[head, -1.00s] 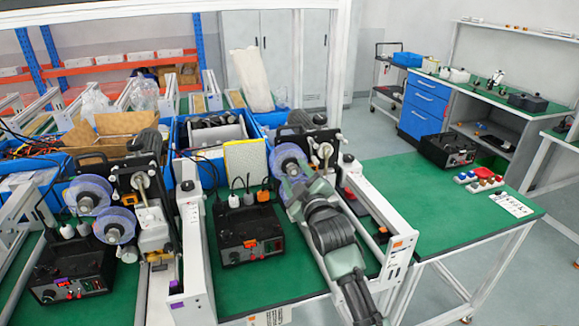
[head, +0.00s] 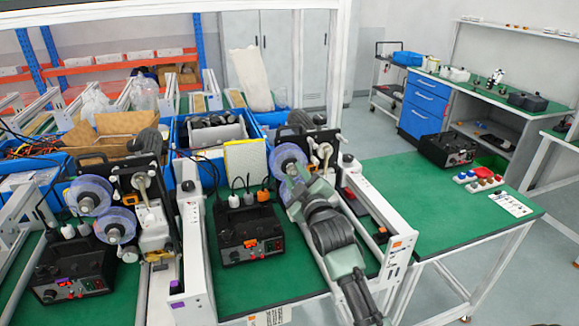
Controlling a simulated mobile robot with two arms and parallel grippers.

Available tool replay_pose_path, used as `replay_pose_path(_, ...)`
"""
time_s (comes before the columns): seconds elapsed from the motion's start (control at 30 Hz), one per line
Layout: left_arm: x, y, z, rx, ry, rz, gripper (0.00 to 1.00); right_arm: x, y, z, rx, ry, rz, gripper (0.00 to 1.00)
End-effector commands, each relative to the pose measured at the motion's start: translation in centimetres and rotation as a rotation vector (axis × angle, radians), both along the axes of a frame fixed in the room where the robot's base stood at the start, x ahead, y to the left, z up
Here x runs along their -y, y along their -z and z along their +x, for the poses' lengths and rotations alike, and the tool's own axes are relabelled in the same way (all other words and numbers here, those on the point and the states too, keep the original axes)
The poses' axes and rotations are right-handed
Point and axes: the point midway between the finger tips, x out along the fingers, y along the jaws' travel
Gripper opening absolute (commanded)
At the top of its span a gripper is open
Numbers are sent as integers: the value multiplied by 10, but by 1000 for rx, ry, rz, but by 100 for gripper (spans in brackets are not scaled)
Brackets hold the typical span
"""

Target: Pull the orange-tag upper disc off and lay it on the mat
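The orange-tag station stands at centre right, with an orange tag (head: 398,244) on its white rail. Its upper disc (head: 283,155) is a translucent blue-violet ring with a grey hub, upright on the machine's face. A lower disc (head: 285,193) shows only in part behind my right gripper. My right gripper (head: 293,176) is just below and in front of the upper disc's hub; its fingers overlap the disc's lower edge. I cannot tell whether they touch it or how far they are open. The green mat (head: 245,290) covers the bench. My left gripper is out of view.
A black control box (head: 249,236) with an orange tag stands left of my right arm. A purple-tag station with two similar discs (head: 88,195) is at left. Blue bins (head: 190,133) stand behind. The green bench top (head: 440,225) at right has much free room.

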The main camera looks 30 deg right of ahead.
Motion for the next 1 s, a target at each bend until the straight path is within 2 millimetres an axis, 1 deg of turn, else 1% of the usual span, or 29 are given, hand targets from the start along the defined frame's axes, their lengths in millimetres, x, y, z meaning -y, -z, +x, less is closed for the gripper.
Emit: replay_pose_path(1.0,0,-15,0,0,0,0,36,-8,0,-32,0,0,1,0)
